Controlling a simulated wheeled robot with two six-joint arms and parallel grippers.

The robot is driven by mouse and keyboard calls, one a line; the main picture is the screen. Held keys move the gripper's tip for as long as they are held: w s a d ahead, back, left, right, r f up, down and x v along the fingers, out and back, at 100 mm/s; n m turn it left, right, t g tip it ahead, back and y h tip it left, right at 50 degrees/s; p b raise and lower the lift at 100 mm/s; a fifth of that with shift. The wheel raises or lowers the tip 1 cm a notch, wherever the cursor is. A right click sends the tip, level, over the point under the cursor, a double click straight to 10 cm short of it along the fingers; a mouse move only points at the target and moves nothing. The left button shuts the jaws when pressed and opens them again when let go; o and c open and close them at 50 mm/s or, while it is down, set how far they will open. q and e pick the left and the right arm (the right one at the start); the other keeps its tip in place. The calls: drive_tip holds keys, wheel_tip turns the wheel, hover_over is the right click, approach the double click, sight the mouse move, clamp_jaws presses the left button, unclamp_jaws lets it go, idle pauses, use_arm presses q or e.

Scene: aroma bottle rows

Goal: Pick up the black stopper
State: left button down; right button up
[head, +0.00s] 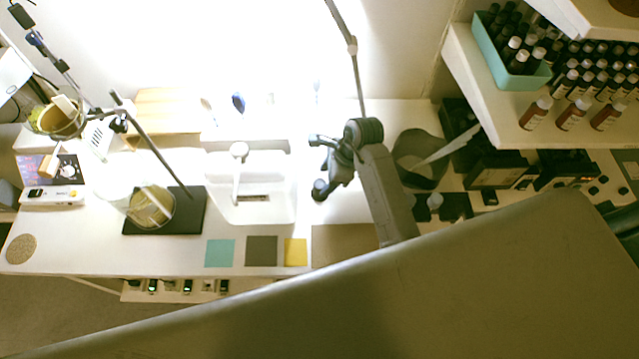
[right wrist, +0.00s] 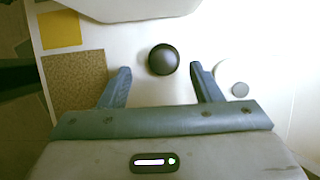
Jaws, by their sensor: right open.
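The black stopper (right wrist: 163,60) is a dark round knob on the white worktop in the right wrist view. It is just ahead of my right gripper (right wrist: 161,76), roughly midway between the fingertips, and the fingers do not visibly touch it. My right gripper is open and empty. In the head view my right gripper (head: 317,165) hangs over the worktop, right of the white basin. There I cannot clearly tell the stopper from the dark gripper parts. My left gripper is not in view.
A white basin (head: 275,205) stands left of my gripper. Yellow (head: 295,252) and brown (right wrist: 72,82) squares lie nearby. A round white item with a grey disc (right wrist: 240,90) is close to the right finger. A dark bin (head: 418,175) and bottle shelf (head: 470,70) stand right.

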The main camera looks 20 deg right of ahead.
sight(320, 184)
drive_tip(key=p+x, duration=0.1)
drive_tip(key=x, duration=0.3)
drive_tip(key=shift+w+p, duration=0.25)
drive_tip(key=shift+p, duration=0.15)
drive_tip(key=shift+a+f, duration=0.1)
drive_tip(key=shift+f, duration=0.25)
drive_tip(key=shift+c, duration=0.5)
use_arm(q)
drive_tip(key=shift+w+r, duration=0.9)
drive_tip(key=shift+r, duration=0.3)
use_arm(e)
drive_tip(key=c, duration=0.8)
